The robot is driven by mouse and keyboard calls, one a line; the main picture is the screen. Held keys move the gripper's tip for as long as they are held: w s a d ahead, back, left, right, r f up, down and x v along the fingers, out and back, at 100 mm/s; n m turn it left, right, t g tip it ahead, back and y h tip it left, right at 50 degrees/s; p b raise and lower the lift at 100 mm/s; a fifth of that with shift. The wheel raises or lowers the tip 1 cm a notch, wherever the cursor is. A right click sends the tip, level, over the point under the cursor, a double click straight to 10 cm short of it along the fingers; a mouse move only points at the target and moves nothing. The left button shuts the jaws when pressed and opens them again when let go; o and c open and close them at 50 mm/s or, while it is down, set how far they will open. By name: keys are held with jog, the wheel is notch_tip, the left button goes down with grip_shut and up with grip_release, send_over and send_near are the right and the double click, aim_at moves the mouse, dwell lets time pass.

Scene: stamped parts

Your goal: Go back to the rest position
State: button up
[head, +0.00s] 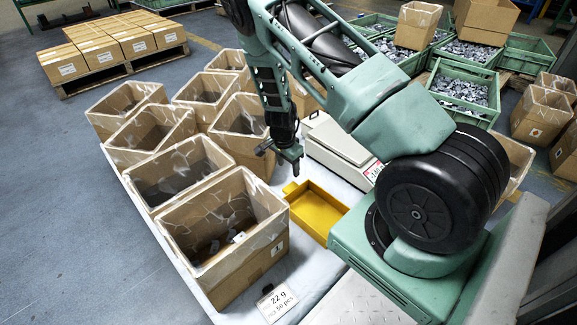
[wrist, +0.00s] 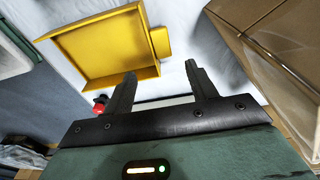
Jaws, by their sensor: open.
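My gripper (head: 281,152) hangs pointing down above the table, between the cardboard boxes and the white scale. In the wrist view my gripper (wrist: 160,82) is open, its two dark fingers apart with nothing between them. A yellow tray (wrist: 105,45) lies on the table beyond the fingertips and looks empty. In the head view the yellow tray (head: 316,211) sits below and to the right of my gripper, apart from it.
Lined cardboard boxes (head: 262,268) crowd the table left of my gripper; the nearest holds a few small pieces. A white scale (head: 335,150) stands at right. Green crates (head: 462,92) of metal parts and a pallet of closed cartons (head: 110,45) are behind. A label card (head: 277,303) lies in front.

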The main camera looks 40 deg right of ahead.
dwell(0.4)
jog(key=s+a+r+n+t+y, duration=0.1)
jog(key=a+r+n, duration=0.35)
jog(key=r, duration=0.35)
jog(key=s+a+r+n+y, duration=0.1)
jog(key=a+r+n, duration=0.2)
jog(key=a+r, duration=0.35)
jog(key=s+a+r+n+t, duration=0.1)
jog(key=s+a+r+n, duration=0.2)
jog(key=s+r+n, duration=0.3)
jog(key=s+a+r+n+t, duration=0.15)
jog(key=s+r+n, duration=0.25)
jog(key=r, duration=0.5)
jog(key=s+a+r+n+g+p, duration=0.2)
jog(key=s+a+r+n, duration=0.15)
jog(key=s+a, duration=0.5)
jog(key=s+a+r+n+g+p, duration=0.15)
jog(key=s+a+n, duration=0.4)
jog(key=a, duration=0.55)
notch_tip(320, 180, up, 37)
jog(key=p, duration=3.6)
jog(key=shift+d+f+m, duration=0.2)
jog(key=shift+d+m, duration=0.05)
jog(key=shift+m, duration=0.2)
